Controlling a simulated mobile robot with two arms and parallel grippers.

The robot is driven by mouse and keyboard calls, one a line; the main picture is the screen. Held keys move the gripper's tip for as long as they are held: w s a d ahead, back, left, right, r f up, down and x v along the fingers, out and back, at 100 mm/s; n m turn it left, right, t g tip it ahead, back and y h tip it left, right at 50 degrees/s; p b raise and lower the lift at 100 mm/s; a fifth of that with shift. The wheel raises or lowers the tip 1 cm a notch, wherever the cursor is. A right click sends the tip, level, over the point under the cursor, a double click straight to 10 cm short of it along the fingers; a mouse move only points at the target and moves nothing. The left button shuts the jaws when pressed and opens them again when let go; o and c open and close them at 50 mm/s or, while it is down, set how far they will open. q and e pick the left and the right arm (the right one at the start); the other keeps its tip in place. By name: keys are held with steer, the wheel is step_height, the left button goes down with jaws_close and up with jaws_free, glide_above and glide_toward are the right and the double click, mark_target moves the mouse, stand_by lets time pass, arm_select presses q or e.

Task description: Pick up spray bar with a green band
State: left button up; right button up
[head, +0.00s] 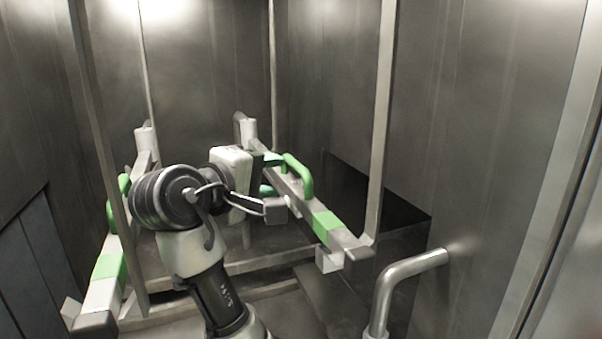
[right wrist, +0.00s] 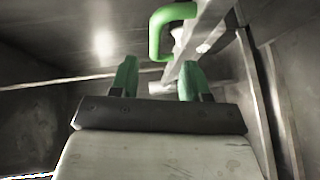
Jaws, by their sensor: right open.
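Two grey spray bars show in the head view, each with a green band and a green handle. The right bar (head: 345,243) has its band (head: 325,224) near its front end and its handle (head: 299,176) farther back. The left bar (head: 100,295) has its band (head: 109,265) near the front; my arm partly hides this bar. My right gripper (head: 269,174) is open beside the right bar's handle, its green fingertips apart. In the right wrist view the handle (right wrist: 156,34) is beyond the open fingers (right wrist: 157,78), with nothing held. My left gripper is out of view.
Metal walls enclose the chamber, and an upright post (head: 381,120) stands close to the right bar. A bent metal grab rail (head: 410,268) is at the lower right. A dark opening (head: 370,195) lies behind the right bar.

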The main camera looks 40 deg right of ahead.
mark_target(294, 167)
steer(key=shift+w+d+r+p, duration=0.1)
steer(key=shift+d+p, duration=0.35)
steer(key=shift+d, duration=0.15)
steer(key=p+x, duration=0.2)
steer(key=x, duration=0.1)
steer(key=p+x, duration=0.1)
steer(key=x, duration=0.1)
steer(key=shift+w+r, duration=0.15)
steer(key=shift+r, duration=0.1)
steer(key=shift+d+f+p, duration=0.2)
steer(key=shift+d+p, duration=0.15)
steer(key=shift+d, duration=0.1)
steer(key=shift+w, duration=0.15)
steer(key=shift+c, duration=0.5)
steer(key=shift+f, duration=0.1)
jaws_close()
